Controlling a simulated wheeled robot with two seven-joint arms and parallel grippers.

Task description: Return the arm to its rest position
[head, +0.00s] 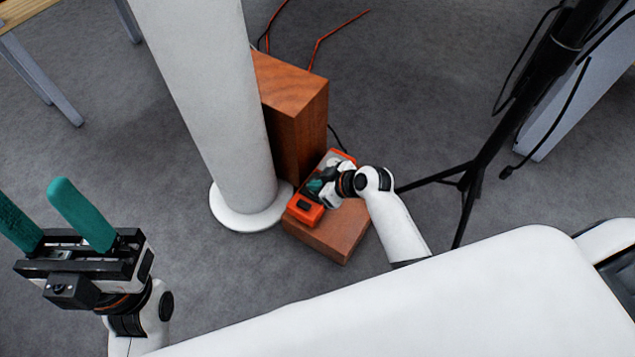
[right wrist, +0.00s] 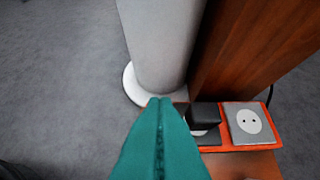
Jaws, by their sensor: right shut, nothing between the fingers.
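My right gripper (head: 314,187) is low over the wooden step in the head view, above an orange-edged socket strip. In the right wrist view its teal fingers (right wrist: 160,103) are pressed together with nothing between them. The socket strip (right wrist: 233,139) has a grey round socket and a black block-shaped plug (right wrist: 205,116) beside it, just right of the fingertips. The fingers hide the strip's left part there. My left gripper (head: 33,192) is at the left of the head view, its teal fingers wide apart and empty.
A white column (head: 205,90) with a round base stands close left of the right gripper. A tall wooden box (head: 302,115) stands behind the strip, on or beside the low wooden step (head: 340,232). A black tripod stand (head: 490,140) is to the right. Grey carpet is open at left.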

